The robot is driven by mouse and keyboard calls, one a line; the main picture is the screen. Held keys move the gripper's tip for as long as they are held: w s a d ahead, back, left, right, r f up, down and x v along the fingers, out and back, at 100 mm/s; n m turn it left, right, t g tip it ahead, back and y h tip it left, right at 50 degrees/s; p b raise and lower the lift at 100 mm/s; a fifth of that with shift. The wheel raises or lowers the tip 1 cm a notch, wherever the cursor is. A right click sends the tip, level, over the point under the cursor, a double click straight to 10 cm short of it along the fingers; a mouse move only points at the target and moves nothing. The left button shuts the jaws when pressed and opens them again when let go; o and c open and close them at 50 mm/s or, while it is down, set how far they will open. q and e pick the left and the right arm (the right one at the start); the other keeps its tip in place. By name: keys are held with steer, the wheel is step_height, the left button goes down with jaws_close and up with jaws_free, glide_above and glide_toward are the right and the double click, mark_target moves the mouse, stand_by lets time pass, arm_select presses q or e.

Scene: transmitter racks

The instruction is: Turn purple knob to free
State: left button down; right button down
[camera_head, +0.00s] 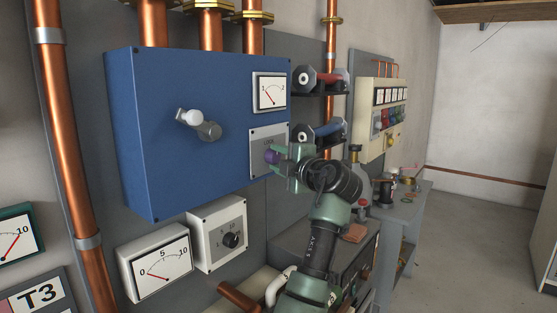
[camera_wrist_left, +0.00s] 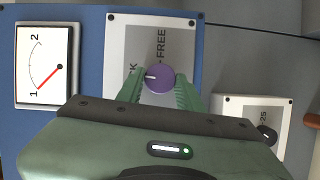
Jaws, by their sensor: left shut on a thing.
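The purple knob (camera_head: 271,156) sits on a grey plate (camera_head: 256,138) at the lower right of the blue box. My left gripper (camera_head: 281,161) is at the plate, shut on the knob. In the left wrist view the purple knob (camera_wrist_left: 160,79) lies between the green fingertips (camera_wrist_left: 158,92), one on each side. Its white mark points left in that view. The word FREE (camera_wrist_left: 162,42) runs sideways above the knob, and the letters CK (camera_wrist_left: 133,70) show at its left; the rest of that word is hidden. My right gripper is not in view.
The blue box (camera_head: 170,130) carries a small dial gauge (camera_head: 270,92). Below it are a white gauge (camera_head: 155,268) and a box with a black knob (camera_head: 231,240). Red and blue handled parts (camera_head: 320,132) sit on brackets just right. The floor (camera_head: 470,235) at right is clear.

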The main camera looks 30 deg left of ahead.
arm_select(q)
steer(key=m+g+h, duration=0.1)
steer(key=m, duration=0.1)
steer(key=shift+r+m+p, duration=0.2)
steer(key=shift+m+p, duration=0.2)
steer(key=m+p, duration=0.1)
steer(key=m+g+p, duration=0.1)
steer(key=shift+w+r+m+h, duration=0.1)
steer(key=shift+r+m+h, duration=0.2)
steer(key=shift+m, duration=0.1)
steer(key=m+g+p, duration=0.1)
steer(key=m+p, duration=0.1)
steer(key=shift+w+g+p, duration=0.1)
steer(key=shift+g+p, duration=0.2)
steer(key=m+g+p, duration=0.1)
steer(key=m+p, duration=0.1)
steer(key=p, duration=0.1)
steer(key=shift+w+r+m+g, duration=0.1)
steer(key=shift+m+g, duration=0.2)
steer(key=shift+g, duration=0.1)
steer(key=shift+w+m+g+p, duration=0.15)
steer(key=shift+m+g+p, duration=0.65)
steer(key=shift+m+p, duration=0.7)
steer(key=shift+f+n, duration=0.2)
steer(key=shift+n, duration=0.1)
steer(key=c, duration=0.9)
jaws_free()
